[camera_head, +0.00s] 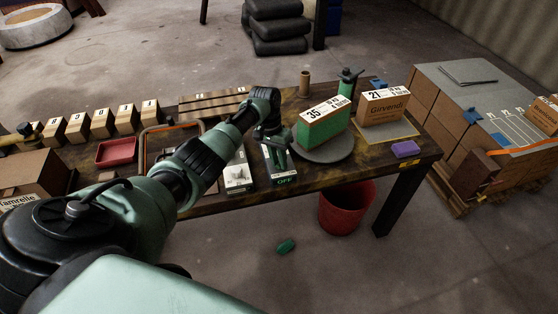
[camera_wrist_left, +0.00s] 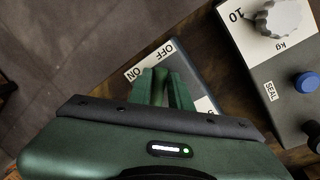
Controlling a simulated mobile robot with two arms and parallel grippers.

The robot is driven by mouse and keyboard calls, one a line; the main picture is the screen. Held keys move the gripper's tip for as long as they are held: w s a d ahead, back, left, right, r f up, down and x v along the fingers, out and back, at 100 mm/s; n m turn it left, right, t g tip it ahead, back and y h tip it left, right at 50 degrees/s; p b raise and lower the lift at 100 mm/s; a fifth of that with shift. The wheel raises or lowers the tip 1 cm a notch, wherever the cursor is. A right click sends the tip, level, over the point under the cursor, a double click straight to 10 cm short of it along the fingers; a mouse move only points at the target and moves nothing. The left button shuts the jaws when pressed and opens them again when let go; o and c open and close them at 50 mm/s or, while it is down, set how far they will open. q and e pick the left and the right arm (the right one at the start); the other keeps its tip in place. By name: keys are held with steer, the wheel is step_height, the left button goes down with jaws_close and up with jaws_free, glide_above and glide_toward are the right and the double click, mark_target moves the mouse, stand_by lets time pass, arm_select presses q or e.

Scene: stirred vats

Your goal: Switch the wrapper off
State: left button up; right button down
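The wrapper is a round grey turntable (camera_head: 325,148) bearing a box marked 35 (camera_head: 322,127) with green film around its sides. Its switch panel (camera_head: 281,165) at the table's front edge reads OFF at the near end; the wrist view shows the panel (camera_wrist_left: 203,80) with both OFF and ON labels. My left gripper (camera_head: 276,150) is over the panel, pointing down. My right gripper is not in view.
A panel with a knob (camera_wrist_left: 278,17) and blue button (camera_wrist_left: 306,82) sits beside the switch panel. A box marked 21 (camera_head: 384,107), a purple block (camera_head: 405,149) and a red tray (camera_head: 116,152) are on the table. A red bin (camera_head: 345,207) stands below.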

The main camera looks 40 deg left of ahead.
arm_select(q)
steer(key=shift+o, duration=1.2)
step_height(320, 180, up, 8)
steer(key=a, duration=0.1)
steer(key=shift+a+f, duration=0.15)
steer(key=shift+a, duration=0.1)
